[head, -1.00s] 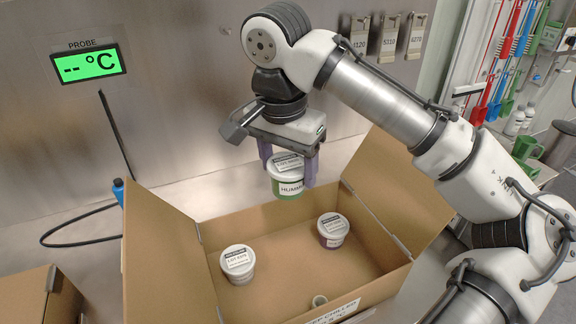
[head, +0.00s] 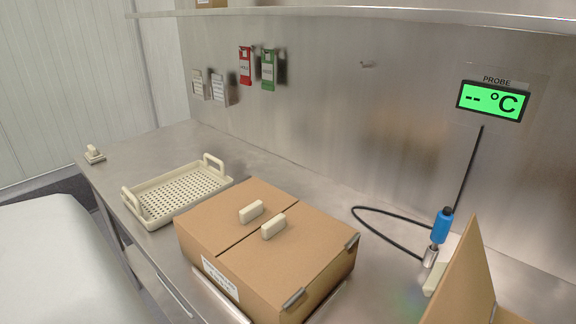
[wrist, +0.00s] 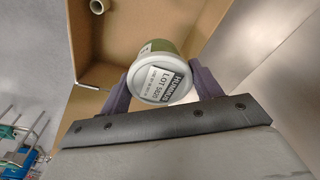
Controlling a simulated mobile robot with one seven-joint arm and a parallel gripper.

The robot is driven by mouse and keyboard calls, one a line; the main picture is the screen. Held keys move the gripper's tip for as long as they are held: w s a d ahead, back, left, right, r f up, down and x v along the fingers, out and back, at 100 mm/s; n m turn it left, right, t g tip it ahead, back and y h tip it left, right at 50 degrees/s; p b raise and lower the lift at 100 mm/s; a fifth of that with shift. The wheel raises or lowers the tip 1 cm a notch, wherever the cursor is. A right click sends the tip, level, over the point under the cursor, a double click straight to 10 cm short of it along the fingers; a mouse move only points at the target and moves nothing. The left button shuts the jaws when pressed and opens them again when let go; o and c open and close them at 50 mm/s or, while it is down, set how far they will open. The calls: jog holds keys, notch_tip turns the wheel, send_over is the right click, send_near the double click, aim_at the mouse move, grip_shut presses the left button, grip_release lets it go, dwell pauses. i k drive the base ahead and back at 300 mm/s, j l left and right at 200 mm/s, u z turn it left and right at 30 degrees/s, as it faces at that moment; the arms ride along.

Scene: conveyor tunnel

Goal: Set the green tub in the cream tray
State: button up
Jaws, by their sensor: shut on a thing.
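In the wrist view my gripper (wrist: 160,97) is shut on the green tub (wrist: 158,82), with a finger on each side of it. The tub has a white lid with a printed label reading a lot number, and a green band shows at its side. An open cardboard box (wrist: 90,55) lies behind the tub in that view. The cream tray (head: 148,219) stands on the steel bench at the left in the head view. It has a perforated floor, a raised handle at each end, and looks empty. My gripper and the tub are outside the head view.
A closed cardboard box (head: 300,252) with two cream blocks (head: 251,212) on its lid stands right of the tray. A blue probe (head: 441,226) with a black cable stands farther right, beside an open box flap (head: 462,275). A shelf (head: 400,11) runs above the bench.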

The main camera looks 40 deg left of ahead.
aim_at(167, 206)
jog(key=k, duration=0.6)
jog(key=k+j+u, duration=0.2)
jog(key=k, duration=0.4)
jog(key=l+u, duration=0.1)
jog(key=u, duration=2.05)
jog(key=i+l, duration=0.2)
jog(key=l, duration=0.2)
jog(key=i+l, duration=0.2)
jog(key=l, duration=0.15)
jog(key=i+l, duration=0.2)
jog(key=l, duration=0.2)
jog(key=i+l, duration=0.2)
jog(key=l, duration=0.2)
